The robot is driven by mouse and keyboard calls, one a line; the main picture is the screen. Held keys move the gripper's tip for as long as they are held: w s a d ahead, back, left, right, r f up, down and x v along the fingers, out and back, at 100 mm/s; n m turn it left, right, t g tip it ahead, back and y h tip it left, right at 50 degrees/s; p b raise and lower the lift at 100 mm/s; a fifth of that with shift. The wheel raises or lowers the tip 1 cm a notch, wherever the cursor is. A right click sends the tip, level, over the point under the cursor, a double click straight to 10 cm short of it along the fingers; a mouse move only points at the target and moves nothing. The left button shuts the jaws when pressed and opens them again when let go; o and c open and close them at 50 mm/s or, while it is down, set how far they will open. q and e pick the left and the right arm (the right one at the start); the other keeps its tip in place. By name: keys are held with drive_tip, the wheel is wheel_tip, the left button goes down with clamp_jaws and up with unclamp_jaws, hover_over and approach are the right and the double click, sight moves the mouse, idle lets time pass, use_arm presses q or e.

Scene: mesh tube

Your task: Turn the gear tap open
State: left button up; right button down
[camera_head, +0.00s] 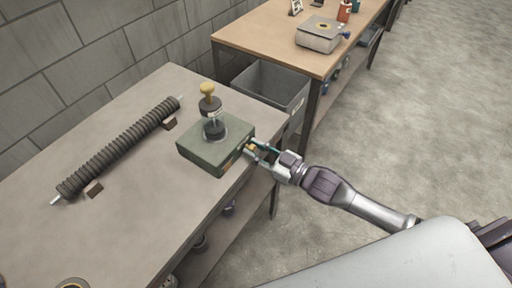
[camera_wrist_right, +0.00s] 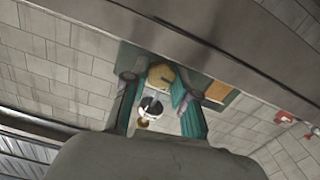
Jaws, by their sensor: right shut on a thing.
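A dark green box (camera_head: 205,150) stands near the right edge of the grey table. A dark stem with a yellow knob (camera_head: 208,90) stands upright on its top. My right gripper (camera_head: 256,149) is at the box's right side, with its fingers around a small tan part that I take to be the gear tap. In the right wrist view, this tan rounded tap (camera_wrist_right: 160,75) sits between the teal fingertips, in front of the green box face (camera_wrist_right: 215,88). How far the tap is turned cannot be told. My left gripper is not in view.
A dark ribbed tube (camera_head: 118,148) lies on the grey table (camera_head: 130,210) at left, beside two small brown blocks. A grey bin (camera_head: 275,88) stands behind the box. A wooden table (camera_head: 262,38) behind holds a grey device (camera_head: 320,35). Floor at right is clear.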

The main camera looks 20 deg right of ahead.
drive_tip(key=shift+n, duration=0.7)
drive_tip(key=c, duration=0.9)
unclamp_jaws()
drive_tip(key=v, duration=1.2)
